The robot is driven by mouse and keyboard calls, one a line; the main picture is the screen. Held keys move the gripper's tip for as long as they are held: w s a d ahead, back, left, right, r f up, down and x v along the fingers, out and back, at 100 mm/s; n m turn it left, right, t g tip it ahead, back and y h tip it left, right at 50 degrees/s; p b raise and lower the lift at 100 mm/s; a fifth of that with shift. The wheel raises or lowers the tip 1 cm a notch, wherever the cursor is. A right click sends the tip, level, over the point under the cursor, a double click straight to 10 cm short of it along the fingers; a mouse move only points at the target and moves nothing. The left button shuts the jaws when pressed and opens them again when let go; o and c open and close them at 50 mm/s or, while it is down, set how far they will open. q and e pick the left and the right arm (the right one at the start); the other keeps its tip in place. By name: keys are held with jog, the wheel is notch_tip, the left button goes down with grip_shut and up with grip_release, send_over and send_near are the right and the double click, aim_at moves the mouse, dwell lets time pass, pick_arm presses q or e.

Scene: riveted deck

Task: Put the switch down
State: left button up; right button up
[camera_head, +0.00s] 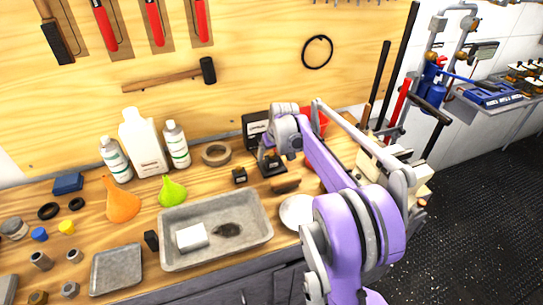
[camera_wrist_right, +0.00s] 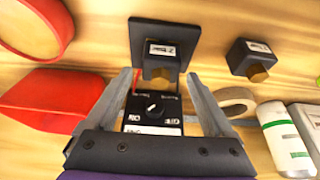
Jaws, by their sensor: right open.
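A small black switch (camera_wrist_right: 161,62) with a white label and a brown knob sits on a square black plate (camera_wrist_right: 184,28) in the right wrist view. In the head view the switch (camera_head: 272,162) is partly covered by my right gripper (camera_head: 268,155). The right gripper (camera_wrist_right: 157,78) is open, with its fingers on either side of the switch and a visible gap to it. A similar black block (camera_wrist_right: 250,58) with a brown knob stands apart from the plate; it also shows in the head view (camera_head: 239,176). My left gripper is not in view.
A black box with a dial (camera_wrist_right: 154,108) stands close behind the plate. A red container (camera_wrist_right: 45,102) and a roll of tape (camera_head: 216,153) are nearby. A grey tray (camera_head: 263,222) and a white dish (camera_head: 297,211) lie in front. Bottles (camera_head: 143,143) stand to the left.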

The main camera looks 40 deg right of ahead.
jog(key=v, duration=1)
jog(key=shift+r+p, duration=0.3)
jog(key=shift+p, duration=0.05)
jog(key=shift+s, duration=0.15)
jog(key=s+a+f+n+p, duration=0.1)
jog(key=s+a, duration=0.4)
jog(key=a, duration=0.3)
jog(key=s+a+n+p, duration=0.1)
jog(key=s+a, duration=0.5)
jog(key=a, duration=0.3)
jog(key=s+a+f+p, duration=0.1)
jog(key=s+a+f, duration=0.3)
jog(key=s, duration=0.3)
jog(key=s+a+f+n+t+y+p, duration=0.1)
jog(key=s+a+f, duration=0.3)
jog(key=s, duration=0.3)
jog(key=shift+a, duration=0.6)
